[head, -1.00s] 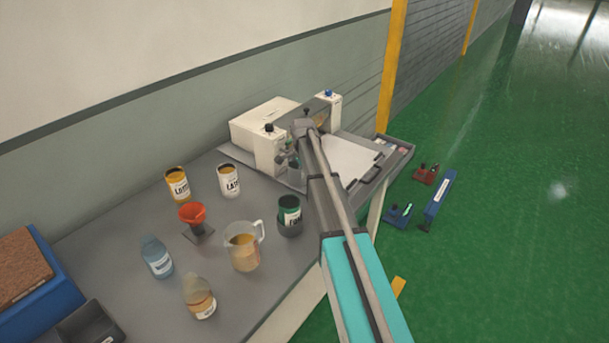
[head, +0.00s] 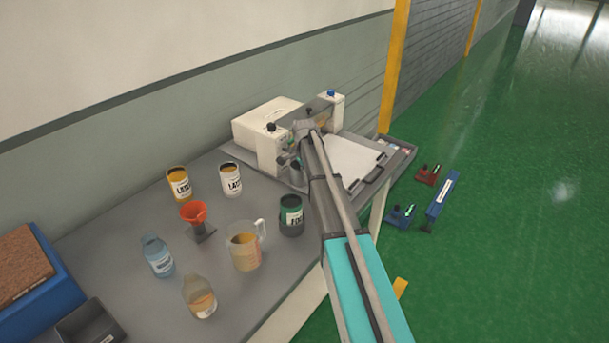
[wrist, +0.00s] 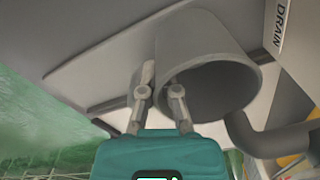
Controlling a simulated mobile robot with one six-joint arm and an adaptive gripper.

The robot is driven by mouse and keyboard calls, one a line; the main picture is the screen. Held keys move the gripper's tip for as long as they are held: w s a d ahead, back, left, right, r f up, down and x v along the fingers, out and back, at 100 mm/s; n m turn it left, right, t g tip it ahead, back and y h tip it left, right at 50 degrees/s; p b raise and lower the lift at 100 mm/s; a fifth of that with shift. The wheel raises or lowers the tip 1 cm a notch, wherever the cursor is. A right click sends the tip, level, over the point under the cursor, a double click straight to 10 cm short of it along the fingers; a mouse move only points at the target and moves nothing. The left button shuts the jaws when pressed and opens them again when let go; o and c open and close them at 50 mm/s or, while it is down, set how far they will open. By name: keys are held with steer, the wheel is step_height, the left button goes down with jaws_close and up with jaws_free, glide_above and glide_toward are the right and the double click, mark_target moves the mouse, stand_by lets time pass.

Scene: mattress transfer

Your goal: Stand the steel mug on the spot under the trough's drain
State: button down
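The steel mug (wrist: 205,45) is a plain grey cylinder in the wrist view, its open mouth facing the camera. My gripper (wrist: 160,88) has one finger outside the mug's wall and the other over its mouth, with the rim between them; it looks shut on the wall. A white DRAIN label (wrist: 283,20) is right of the mug. A grey bent pipe (wrist: 272,143) is close to the rim's right side. In the head view my gripper (head: 290,152) is partly hidden beside the white machine, with the dark mug (head: 297,170) below it. Whether the mug's base touches the surface cannot be told.
The white machine (head: 268,112) stands at the table's far end.

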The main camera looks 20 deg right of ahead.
steer(key=c, duration=0.7)
jaws_free()
steer(key=shift+r, duration=0.15)
step_height(320, 180, up, 9)
steer(key=p, duration=0.9)
steer(key=shift+r+p, duration=0.4)
steer(key=shift+p, duration=0.15)
